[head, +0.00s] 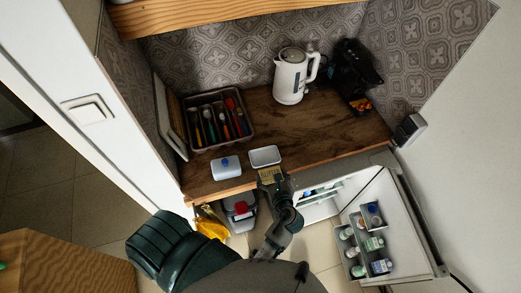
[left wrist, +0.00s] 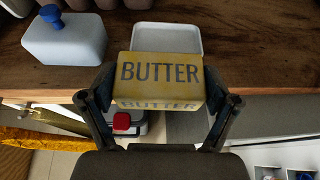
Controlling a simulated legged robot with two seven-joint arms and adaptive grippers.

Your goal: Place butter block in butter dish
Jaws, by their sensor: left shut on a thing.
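My left gripper (head: 271,181) is shut on the yellow butter block (head: 270,174), which is marked BUTTER. In the left wrist view the butter block (left wrist: 160,78) sits between the two fingers of the left gripper (left wrist: 157,92). The block is at the counter's front edge, just in front of the white dish base (head: 265,155). The dish base (left wrist: 166,38) lies open on the counter behind the block, which hides its near part. The pale blue lid with a blue knob (head: 226,167) stands on the counter left of the base; it also shows in the left wrist view (left wrist: 64,42). My right gripper is not in view.
A cutlery tray (head: 250,137) stands at the back left of the wooden counter (head: 330,136). A white kettle (head: 291,78) and a black coffee machine (head: 352,75) stand at the back. An open fridge door (head: 402,225) with bottles is below right.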

